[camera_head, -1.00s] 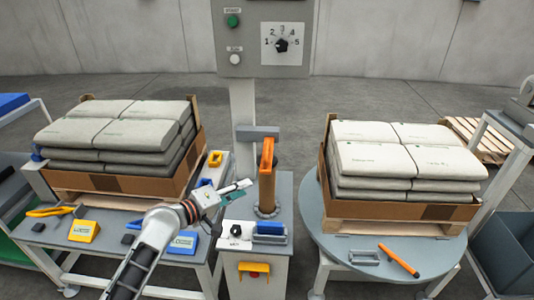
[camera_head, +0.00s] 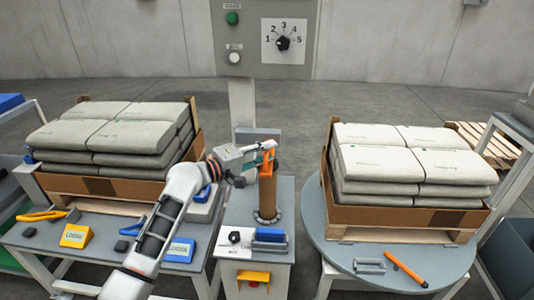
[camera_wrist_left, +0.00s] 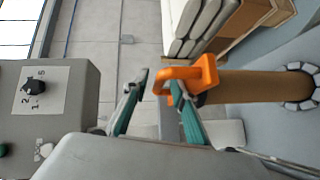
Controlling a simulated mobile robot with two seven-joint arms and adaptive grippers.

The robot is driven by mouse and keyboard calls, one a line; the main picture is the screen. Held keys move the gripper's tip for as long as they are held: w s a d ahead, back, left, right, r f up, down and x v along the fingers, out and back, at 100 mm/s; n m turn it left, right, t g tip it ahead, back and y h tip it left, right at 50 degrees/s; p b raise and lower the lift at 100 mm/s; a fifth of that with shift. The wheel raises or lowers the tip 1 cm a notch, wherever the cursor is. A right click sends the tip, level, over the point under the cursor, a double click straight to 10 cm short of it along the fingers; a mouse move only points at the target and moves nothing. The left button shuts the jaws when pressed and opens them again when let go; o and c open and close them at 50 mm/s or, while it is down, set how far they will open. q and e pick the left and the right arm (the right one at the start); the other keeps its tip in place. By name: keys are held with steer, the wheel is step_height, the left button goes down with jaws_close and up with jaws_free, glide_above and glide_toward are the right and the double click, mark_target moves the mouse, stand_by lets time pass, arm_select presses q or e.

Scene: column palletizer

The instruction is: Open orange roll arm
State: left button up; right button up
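The orange roll arm (camera_head: 270,149) sits at the top of a brown upright roll (camera_head: 267,190) on the grey centre cabinet. In the left wrist view, the orange arm (camera_wrist_left: 203,72) has a bent, hook-like end beside the brown roll (camera_wrist_left: 255,87). My left gripper (camera_head: 262,154) is at the orange arm, coming from the left. Contact cannot be told. My right gripper is not in view.
A control panel (camera_head: 262,12) with a dial stands behind on a post (camera_head: 242,105). Bags on pallets stand left (camera_head: 115,125) and right (camera_head: 405,160). A blue-handled item (camera_head: 269,236) and a small black knob (camera_head: 234,237) are on the cabinet front.

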arm_select(q)
steer(key=shift+w+d, duration=0.15)
jaws_close()
steer(key=shift+r, duration=0.1)
